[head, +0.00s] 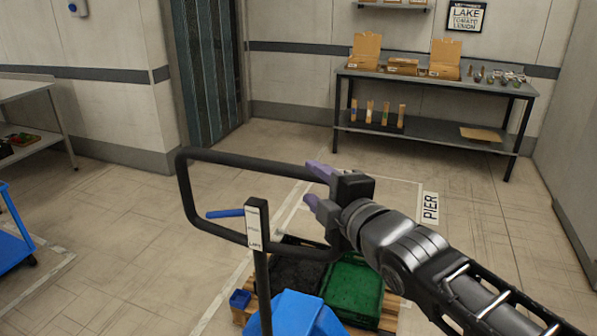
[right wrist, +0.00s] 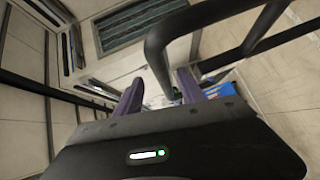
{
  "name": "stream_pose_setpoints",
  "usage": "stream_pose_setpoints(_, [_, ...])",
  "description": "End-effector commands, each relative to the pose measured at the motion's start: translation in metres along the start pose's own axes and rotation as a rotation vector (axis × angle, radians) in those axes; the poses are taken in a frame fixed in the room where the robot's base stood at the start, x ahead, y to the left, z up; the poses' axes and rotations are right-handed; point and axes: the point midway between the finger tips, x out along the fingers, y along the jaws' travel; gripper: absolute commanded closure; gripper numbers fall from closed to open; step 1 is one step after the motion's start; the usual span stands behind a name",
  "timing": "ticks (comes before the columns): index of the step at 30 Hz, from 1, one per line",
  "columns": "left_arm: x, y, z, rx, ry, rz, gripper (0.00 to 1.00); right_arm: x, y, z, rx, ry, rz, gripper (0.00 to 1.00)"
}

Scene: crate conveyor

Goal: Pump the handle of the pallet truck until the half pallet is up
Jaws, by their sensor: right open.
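The pallet truck's handle (head: 192,210) is a black loop on an upright post, with a white label plate (head: 254,222). The truck's blue body (head: 300,316) shows at the bottom. The half pallet (head: 390,314) is wooden and mostly hidden under a black crate (head: 297,270) and a green crate (head: 352,284); its height off the floor cannot be told. My right gripper (head: 314,187) is open at the loop's right side. In the right wrist view the handle bar (right wrist: 156,50) reaches down between the purple fingertips, nearer the right one; contact is unclear. My left gripper is out of view.
A grey workbench (head: 420,82) with cardboard boxes stands at the back right. A floor sign reads PIER (head: 430,207). A blue cart (head: 14,235) and a table (head: 30,90) are at the left. A small blue box (head: 240,299) sits by the crates. The floor between is clear.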

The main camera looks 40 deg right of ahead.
Motion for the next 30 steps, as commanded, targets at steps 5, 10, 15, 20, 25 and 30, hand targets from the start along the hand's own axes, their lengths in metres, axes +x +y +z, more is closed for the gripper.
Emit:
stream_pose_setpoints(5, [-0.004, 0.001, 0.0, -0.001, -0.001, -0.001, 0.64, 0.021, -0.002, 0.001, 0.002, -0.003, -0.008, 0.53])
stream_pose_setpoints(10, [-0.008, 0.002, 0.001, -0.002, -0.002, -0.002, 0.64, 0.046, -0.001, 0.001, 0.001, -0.003, -0.007, 0.53])
stream_pose_setpoints(15, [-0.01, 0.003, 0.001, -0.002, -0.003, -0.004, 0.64, 0.064, -0.001, 0.001, 0.001, -0.001, -0.004, 0.53])
stream_pose_setpoints(20, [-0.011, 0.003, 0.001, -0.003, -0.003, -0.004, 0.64, 0.071, -0.001, 0.001, 0.002, -0.001, -0.001, 0.53])
stream_pose_setpoints(25, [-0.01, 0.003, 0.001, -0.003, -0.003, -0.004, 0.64, 0.071, -0.001, 0.001, 0.002, -0.001, 0.0, 0.53])
stream_pose_setpoints(30, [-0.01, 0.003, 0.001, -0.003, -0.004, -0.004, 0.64, 0.071, -0.001, 0.001, 0.002, -0.001, -0.001, 0.62])
